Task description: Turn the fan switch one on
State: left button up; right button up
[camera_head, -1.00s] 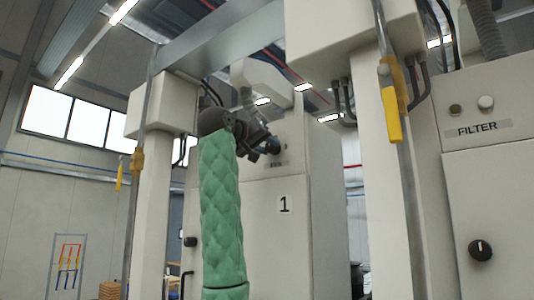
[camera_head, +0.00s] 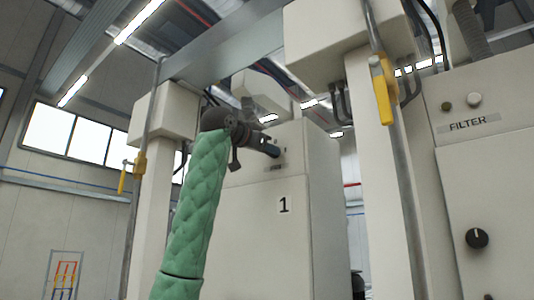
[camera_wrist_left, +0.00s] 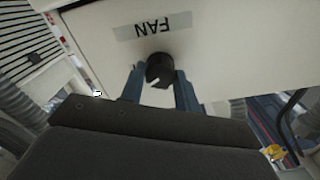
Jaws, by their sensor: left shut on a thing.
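The fan switch is a round black knob (camera_wrist_left: 160,70) with a white mark, on a pale panel below an upside-down FAN label (camera_wrist_left: 153,27) in the left wrist view. My left gripper (camera_wrist_left: 160,88) has its two blue fingers on either side of the knob, shut on it. In the head view this gripper (camera_head: 274,152) reaches the upper front of the cabinet marked 1 (camera_head: 262,230), beside the small FAN label (camera_head: 275,168). The knob is hidden behind the fingers there. My right gripper is not in view.
A FILTER panel (camera_head: 510,150) with a black knob (camera_head: 477,238) and two small buttons stands at the right. Pale posts and pipes with yellow valve handles (camera_head: 384,98) stand on both sides of the cabinet. A grey beam (camera_head: 215,52) crosses above my arm.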

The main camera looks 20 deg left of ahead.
pick_arm(q)
jog(key=m, duration=0.5)
jog(key=shift+f+m, duration=0.1)
jog(key=shift+m, duration=0.2)
dwell(0.4)
jog(key=o, duration=1)
jog(key=shift+s, duration=0.15)
